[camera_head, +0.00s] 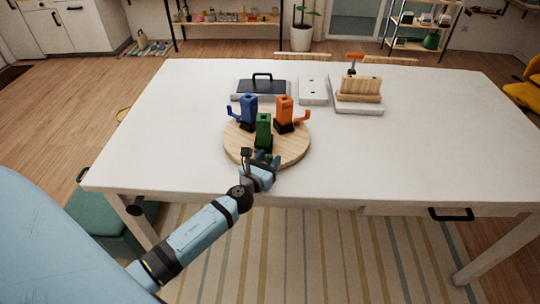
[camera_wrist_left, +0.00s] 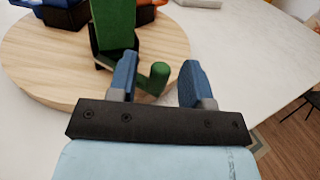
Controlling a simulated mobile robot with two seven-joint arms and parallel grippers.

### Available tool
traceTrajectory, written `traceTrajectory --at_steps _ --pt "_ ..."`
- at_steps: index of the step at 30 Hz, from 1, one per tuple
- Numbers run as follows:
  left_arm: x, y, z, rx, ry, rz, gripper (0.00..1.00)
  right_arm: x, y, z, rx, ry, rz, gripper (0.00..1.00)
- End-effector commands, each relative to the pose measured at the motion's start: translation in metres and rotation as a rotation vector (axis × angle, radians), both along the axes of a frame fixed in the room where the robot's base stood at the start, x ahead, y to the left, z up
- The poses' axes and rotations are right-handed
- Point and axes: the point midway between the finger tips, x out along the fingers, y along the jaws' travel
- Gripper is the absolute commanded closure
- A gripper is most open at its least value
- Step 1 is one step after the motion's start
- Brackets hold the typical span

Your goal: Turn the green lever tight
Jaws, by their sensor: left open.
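The green lever device (camera_head: 263,126) stands at the front of a round wooden board (camera_head: 232,146) on the white table. In the left wrist view its green body (camera_wrist_left: 113,25) rises at the top, and its lever (camera_wrist_left: 159,76) ends in a rounded green knob. My left gripper (camera_head: 262,163) is at the board's front edge. In the left wrist view its blue fingers (camera_wrist_left: 156,84) are open, with the knob between them, nearer the left finger. I cannot tell whether the finger touches it. My right gripper is in neither view.
A blue lever device (camera_head: 248,109) and an orange one (camera_head: 284,108) stand behind the green one on the board. Behind them are a dark-topped tray with a handle (camera_head: 262,86), a white panel (camera_head: 313,91) and a wooden block stand (camera_head: 360,90). The table's right side (camera_head: 440,130) is clear.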

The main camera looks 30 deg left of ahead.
Motion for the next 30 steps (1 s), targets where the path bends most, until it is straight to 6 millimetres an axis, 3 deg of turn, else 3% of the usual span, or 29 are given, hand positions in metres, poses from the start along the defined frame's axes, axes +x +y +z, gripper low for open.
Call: traceTrajectory --at_steps 4,13,19,30 --pt "0.0102 0.0012 0.0004 -0.001 0.000 0.000 0.55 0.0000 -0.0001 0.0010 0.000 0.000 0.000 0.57" --pt "0.0116 0.0014 -0.0004 -0.001 0.001 0.000 0.55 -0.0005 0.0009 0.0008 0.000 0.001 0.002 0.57" --pt "0.0115 0.0014 -0.0003 -0.001 0.001 0.000 1.00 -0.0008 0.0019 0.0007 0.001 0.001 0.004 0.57" --pt "0.0093 0.0027 -0.0014 0.000 0.001 -0.049 1.00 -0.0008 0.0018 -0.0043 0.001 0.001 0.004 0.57"
